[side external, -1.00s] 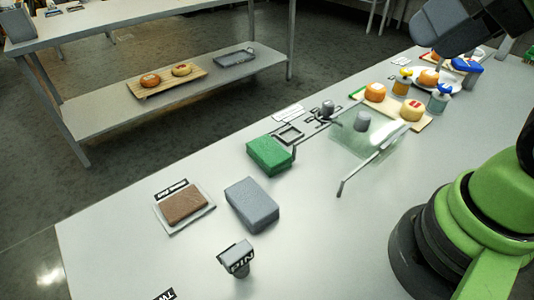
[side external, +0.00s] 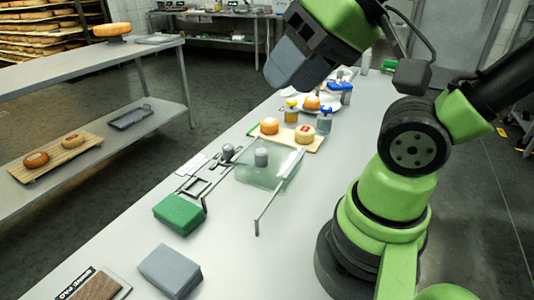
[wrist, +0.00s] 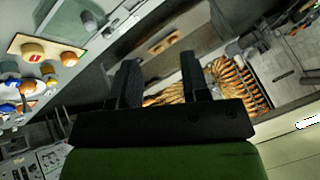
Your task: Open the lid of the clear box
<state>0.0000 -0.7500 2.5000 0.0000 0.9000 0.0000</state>
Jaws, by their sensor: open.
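The clear box (side external: 268,172), greenish and see-through, stands on the bench in the middle of the side view. The lid's edge is hard to make out. Part of the box (wrist: 62,22) shows at the top left of the wrist view. My gripper (side external: 287,72) is high above the bench, behind and above the box in the picture, clear of it. In the wrist view my gripper (wrist: 161,78) has its two black fingers apart with nothing between them.
A green block (side external: 179,214) and a grey block (side external: 170,271) lie in front of the box. A shelf table (side external: 90,55) stands at the left.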

